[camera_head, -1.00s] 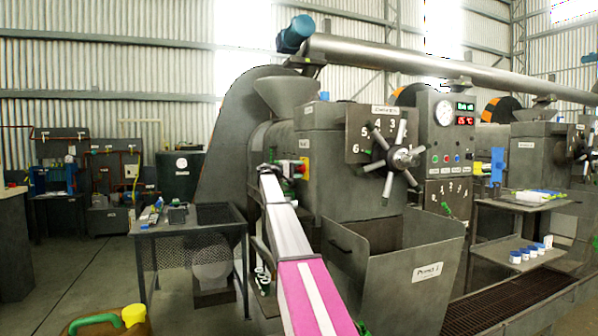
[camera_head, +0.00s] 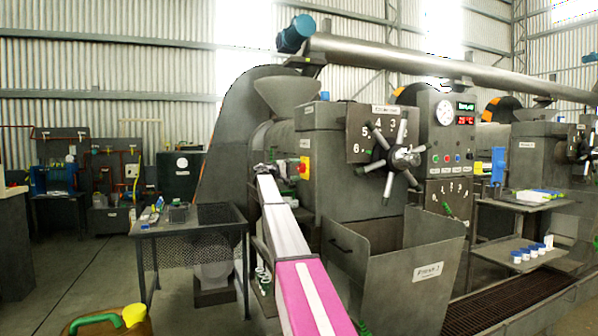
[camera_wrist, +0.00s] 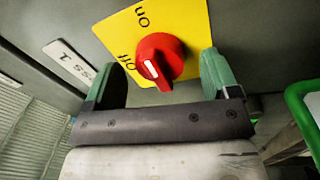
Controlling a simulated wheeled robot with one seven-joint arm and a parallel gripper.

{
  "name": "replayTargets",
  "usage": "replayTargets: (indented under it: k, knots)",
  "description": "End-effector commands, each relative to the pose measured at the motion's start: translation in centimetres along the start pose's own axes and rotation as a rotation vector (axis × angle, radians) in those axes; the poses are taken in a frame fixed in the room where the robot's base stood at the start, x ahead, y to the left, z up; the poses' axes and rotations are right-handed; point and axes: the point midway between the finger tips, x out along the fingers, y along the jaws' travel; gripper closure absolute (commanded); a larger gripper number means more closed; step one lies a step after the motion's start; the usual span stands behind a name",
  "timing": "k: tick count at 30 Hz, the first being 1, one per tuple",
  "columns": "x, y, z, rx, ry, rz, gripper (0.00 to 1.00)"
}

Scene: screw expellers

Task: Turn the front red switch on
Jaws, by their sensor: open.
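The red switch (camera_wrist: 160,58) is a round red knob on a yellow plate (camera_wrist: 185,20) marked "on" and "off". Its white mark points toward the "off" side. In the head view the yellow plate (camera_head: 304,168) is small, on the side of the front grey press. My gripper (camera_wrist: 163,78) is open, its two green fingers apart on either side of the knob in the wrist view. I cannot tell whether either finger touches it. In the head view my gripper (camera_head: 283,172) is small and partly hidden beside the press.
The press body (camera_head: 345,170) stands right of my arm, with a spoked handwheel (camera_head: 395,158) and a front bin (camera_head: 395,270). A mesh-sided table (camera_head: 190,225) stands at left. A green bar (camera_wrist: 303,115) shows at right in the wrist view.

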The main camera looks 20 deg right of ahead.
Motion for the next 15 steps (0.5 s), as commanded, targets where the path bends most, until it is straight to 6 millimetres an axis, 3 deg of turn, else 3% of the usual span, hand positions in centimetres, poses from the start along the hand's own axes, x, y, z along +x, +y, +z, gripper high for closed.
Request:
replayTargets:
  k: [9, 15]
  knots:
    - [-6.2, 0.0, 0.0, 0.0, 0.002, 0.0, 0.19]
    - [-8.5, 0.0, 0.0, 0.001, 0.002, 0.0, 0.19]
